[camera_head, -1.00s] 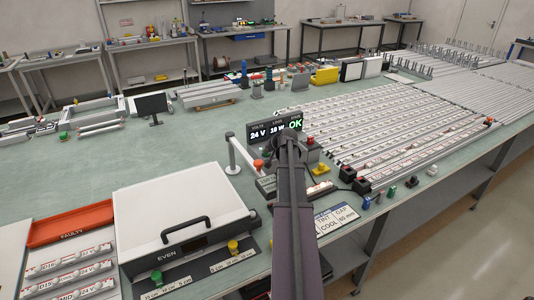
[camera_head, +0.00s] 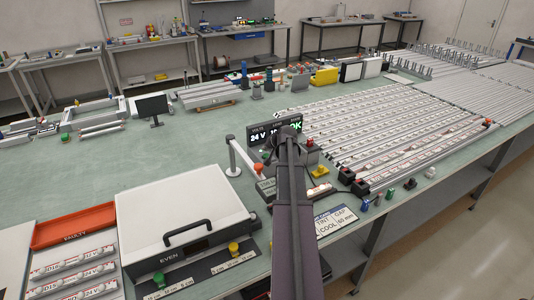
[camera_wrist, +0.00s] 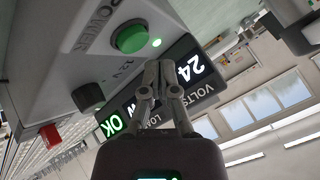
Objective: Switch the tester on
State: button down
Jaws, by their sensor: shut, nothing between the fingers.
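The tester's dark display (camera_head: 262,133) stands on the green bench, and its readable parts are lit with 24 V and OK. In the wrist view the display (camera_wrist: 190,75) appears upside down. The tester's grey panel (camera_wrist: 75,62) carries a round green button (camera_wrist: 129,37) under the word POWER, with a small green light (camera_wrist: 156,42) glowing beside it. My gripper (camera_wrist: 158,68) is shut and empty, its fingertips in front of the display and near the button. Contact cannot be told. In the head view my arm hides the panel and the fingertips.
A white lidded box (camera_head: 185,222) marked EVEN stands left of my arm. A red FAULTY tray (camera_head: 75,226) is at the far left. A post (camera_head: 232,157) stands beside the tester. Rows of light tubes (camera_head: 400,125) fill the right. The bench's left middle is clear.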

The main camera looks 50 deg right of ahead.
aim_at(267, 156)
jog(key=shift+r+p, duration=1.95)
jog(key=shift+r, duration=0.3)
